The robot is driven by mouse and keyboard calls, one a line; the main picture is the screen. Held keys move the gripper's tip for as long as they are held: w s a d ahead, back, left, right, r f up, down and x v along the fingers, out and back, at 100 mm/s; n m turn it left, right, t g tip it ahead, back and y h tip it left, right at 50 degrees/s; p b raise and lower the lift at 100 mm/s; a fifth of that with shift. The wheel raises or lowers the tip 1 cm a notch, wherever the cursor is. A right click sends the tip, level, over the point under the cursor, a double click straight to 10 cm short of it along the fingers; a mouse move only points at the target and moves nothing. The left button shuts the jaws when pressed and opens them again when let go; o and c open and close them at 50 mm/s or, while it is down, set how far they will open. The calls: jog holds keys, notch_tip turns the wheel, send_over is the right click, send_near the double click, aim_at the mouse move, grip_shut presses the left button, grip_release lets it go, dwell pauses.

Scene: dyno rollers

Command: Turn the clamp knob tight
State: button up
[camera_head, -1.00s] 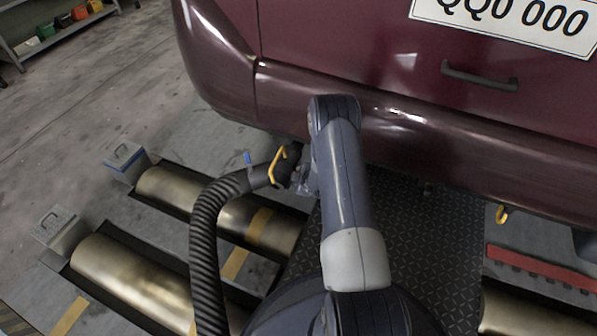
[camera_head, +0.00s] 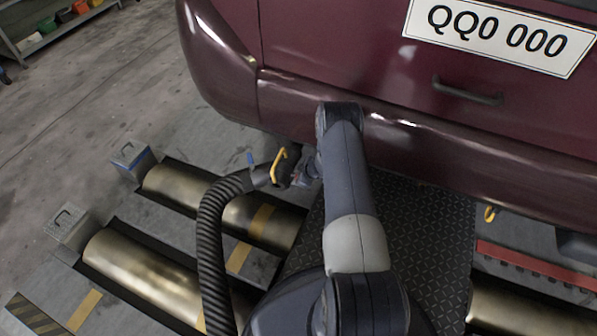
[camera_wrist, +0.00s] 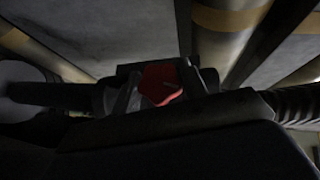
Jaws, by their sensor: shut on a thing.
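The clamp knob, a red piece (camera_wrist: 160,84), shows in the middle of the wrist view with dark gripper parts around it. My gripper (camera_head: 306,176) is at the nozzle end of the exhaust hose, below the car's bumper, and is shut on the red knob. The black ribbed hose (camera_head: 212,250) curves up to a dark nozzle with a yellow handle (camera_head: 279,163) and a small blue tab (camera_head: 250,158). In the head view the knob is hidden. The wrist view is dark, so the knob's exact turn cannot be told.
The maroon car's bumper (camera_head: 430,150) overhangs close to my arm. Metal rollers (camera_head: 150,275) sit in the floor at left, with grey boxes (camera_head: 70,226) at their ends. A dark tread plate (camera_head: 425,240) lies between the rollers. A red strip (camera_head: 535,268) is at right.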

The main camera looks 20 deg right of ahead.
jog(key=shift+w+r+p, duration=0.1)
jog(key=shift+w+p, duration=0.05)
jog(key=shift+p, duration=0.3)
dwell(0.5)
jog(key=o, duration=1)
jog(key=shift+c, duration=0.2)
jog(key=p+v, duration=0.3)
jog(key=v, duration=0.8)
jog(key=shift+w+d, duration=0.15)
jog(key=shift+d, duration=0.05)
